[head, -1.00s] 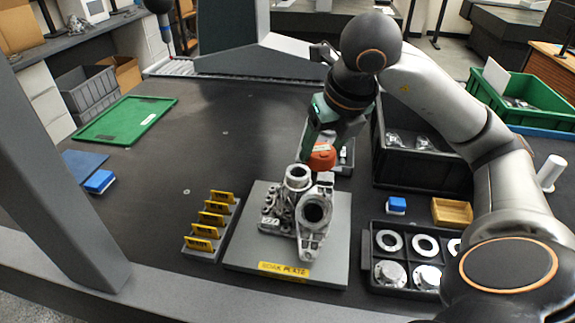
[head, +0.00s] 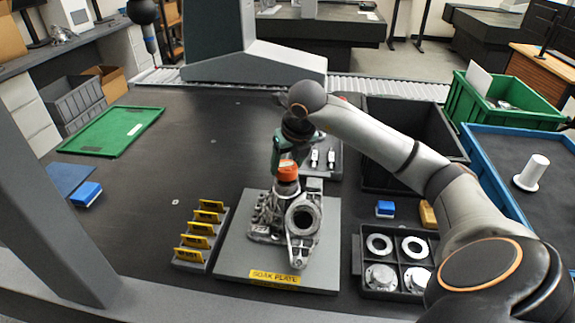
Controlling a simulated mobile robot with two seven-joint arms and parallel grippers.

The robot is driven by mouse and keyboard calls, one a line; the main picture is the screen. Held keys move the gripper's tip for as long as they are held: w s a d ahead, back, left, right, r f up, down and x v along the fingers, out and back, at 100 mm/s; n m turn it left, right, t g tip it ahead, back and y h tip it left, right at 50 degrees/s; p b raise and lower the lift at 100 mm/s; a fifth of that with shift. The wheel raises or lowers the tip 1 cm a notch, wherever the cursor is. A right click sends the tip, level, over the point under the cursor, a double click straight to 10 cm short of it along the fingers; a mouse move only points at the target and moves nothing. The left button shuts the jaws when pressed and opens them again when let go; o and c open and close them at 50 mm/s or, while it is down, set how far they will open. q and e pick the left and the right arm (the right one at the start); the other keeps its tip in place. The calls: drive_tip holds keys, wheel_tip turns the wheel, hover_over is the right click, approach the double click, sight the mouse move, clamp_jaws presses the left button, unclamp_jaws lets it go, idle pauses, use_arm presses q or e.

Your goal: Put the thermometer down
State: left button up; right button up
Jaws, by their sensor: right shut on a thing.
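My right gripper (head: 284,158) reaches down from the far side, over the back of the metal casting (head: 302,216). It is shut on an orange thing with a pale patch, which I take as the thermometer (head: 288,171). The orange thing shows just under the green part of the gripper, and its lower end meets or overlaps the casting in the picture; I cannot tell whether they touch. The casting stands on the grey soak plate (head: 233,255), which has a yellow label at its front edge. My left gripper is not in view.
A rack with several yellow tags (head: 198,242) stands left of the plate. A divided tray (head: 358,262) with rings and discs is at right. A dark bin (head: 430,118) and a small tray with light parts (head: 334,168) lie behind. The table's left middle is clear.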

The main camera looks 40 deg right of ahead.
drive_tip(key=shift+f, duration=0.4)
drive_tip(key=shift+f, duration=0.1)
drive_tip(key=o, duration=1)
drive_tip(key=shift+f, duration=0.1)
drive_tip(key=shift+c, duration=0.2)
drive_tip(key=o, duration=0.5)
drive_tip(key=shift+c, duration=0.2)
